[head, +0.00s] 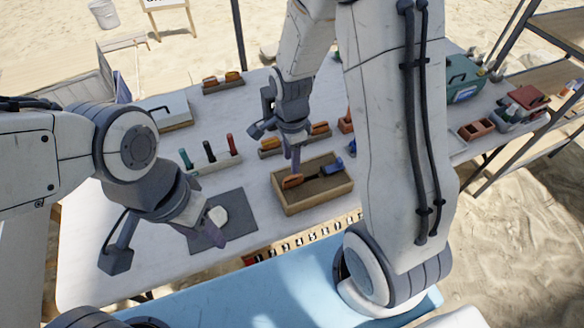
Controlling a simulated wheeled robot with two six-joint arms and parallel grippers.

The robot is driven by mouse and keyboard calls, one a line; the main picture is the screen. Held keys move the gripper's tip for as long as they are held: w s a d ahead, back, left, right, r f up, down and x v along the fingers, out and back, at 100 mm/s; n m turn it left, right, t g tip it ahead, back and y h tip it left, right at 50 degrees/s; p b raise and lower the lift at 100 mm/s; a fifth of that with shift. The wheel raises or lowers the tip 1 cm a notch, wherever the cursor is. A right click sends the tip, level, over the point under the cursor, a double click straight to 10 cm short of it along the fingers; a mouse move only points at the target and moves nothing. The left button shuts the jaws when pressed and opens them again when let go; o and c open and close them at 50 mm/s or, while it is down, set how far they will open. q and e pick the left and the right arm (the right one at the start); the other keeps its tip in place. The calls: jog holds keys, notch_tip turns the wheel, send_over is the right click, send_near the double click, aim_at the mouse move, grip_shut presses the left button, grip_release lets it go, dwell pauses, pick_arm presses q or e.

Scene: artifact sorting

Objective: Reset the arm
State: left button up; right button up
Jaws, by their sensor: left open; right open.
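My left gripper (208,233) comes in from the left and is low over a dark grey mat (237,203) on the table. A pale, rounded object (217,215) shows at its fingers, over the mat; I cannot tell whether they touch. My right gripper (294,162) points down over a wooden tray (290,206) with a dark bed.
A green toolbox (463,80) and reddish boxes (478,129) stand at the right. My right arm hides the middle right.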

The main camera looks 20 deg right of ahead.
notch_tip(320, 180, up, 2)
jog(key=shift+r, duration=0.1)
dwell(0.5)
jog(key=s+a+r+n, duration=0.5)
jog(key=s+n, duration=0.4)
jog(key=n, duration=0.3)
jog(key=s+a+r+n+y, duration=0.1)
jog(key=s+a+r+n, duration=0.4)
jog(key=n, duration=0.8)
jog(key=s+a, duration=0.2)
jog(key=s, duration=0.2)
jog(key=shift+r, duration=0.35)
